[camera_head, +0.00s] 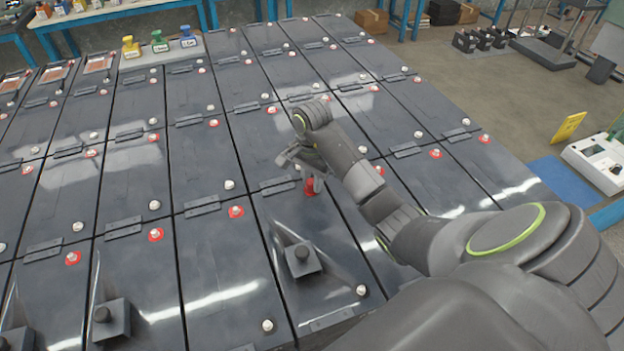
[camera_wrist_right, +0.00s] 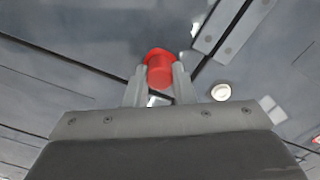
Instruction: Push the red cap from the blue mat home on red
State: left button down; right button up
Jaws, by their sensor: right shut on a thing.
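My right gripper (camera_head: 308,180) reaches down over the middle of the battery rows and is shut on the red cap (camera_head: 310,187). In the right wrist view the red cap (camera_wrist_right: 160,68) sits upright between the two fingertips (camera_wrist_right: 160,85). It is at the place where neighbouring batteries have a red-ringed terminal (camera_head: 236,211); the terminal below is hidden, and I cannot tell whether the cap touches it. The blue mat (camera_head: 565,180) lies at the right, with no cap seen on its visible part. My left gripper is not in view.
Dark batteries (camera_head: 130,275) fill the surface, with pale bare terminals and grey link plates (camera_head: 202,210). Black knobs (camera_head: 302,255) stand on nearer batteries. Yellow, green and blue bottles (camera_head: 160,42) stand at the back left. A white device (camera_head: 600,160) is beside the mat.

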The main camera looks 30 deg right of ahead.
jog(key=shift+f, duration=0.15)
jog(key=o, duration=1.5)
jog(key=shift+r+p, duration=3.45)
jog(key=shift+r, duration=0.1)
